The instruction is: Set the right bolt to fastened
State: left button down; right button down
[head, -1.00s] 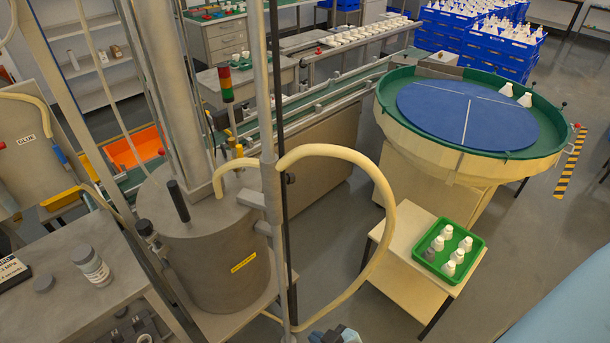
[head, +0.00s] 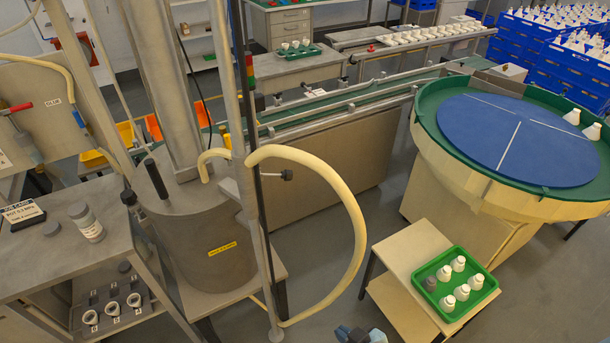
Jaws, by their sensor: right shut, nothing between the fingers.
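My right gripper (head: 360,335) shows only as a small blue-grey piece at the bottom edge of the head view, with its fingers mostly cut off. It is shut and empty, over the floor, apart from the equipment. I cannot clearly make out a bolt marked as the right one. A grey cylindrical tank (head: 205,255) stands left of centre with a yellow label. It has an upright black handle (head: 157,180) on its lid and a dark knob (head: 128,197) at its left side. Another dark knob (head: 287,174) sits beside the upright pole. My left gripper is not in view.
A cream hose (head: 358,225) loops right of the tank. A green tray (head: 487,298) of small white bottles stands on a low table. A blue turntable (head: 475,145) is at right. A grey bench (head: 45,262) with jars is at left. Grey floor shows between.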

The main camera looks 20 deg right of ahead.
aim_at(276, 175)
jog(key=k+l, duration=0.1)
jog(key=l, duration=0.3)
jog(key=k+l+u, duration=0.1)
jog(key=l, duration=0.3)
jog(key=k+l, duration=0.1)
jog(key=l, duration=0.25)
jog(key=k+l+u, duration=0.1)
jog(key=l, duration=0.3)
jog(key=k+l, duration=0.15)
jog(key=l, duration=0.25)
jog(key=u, duration=0.05)
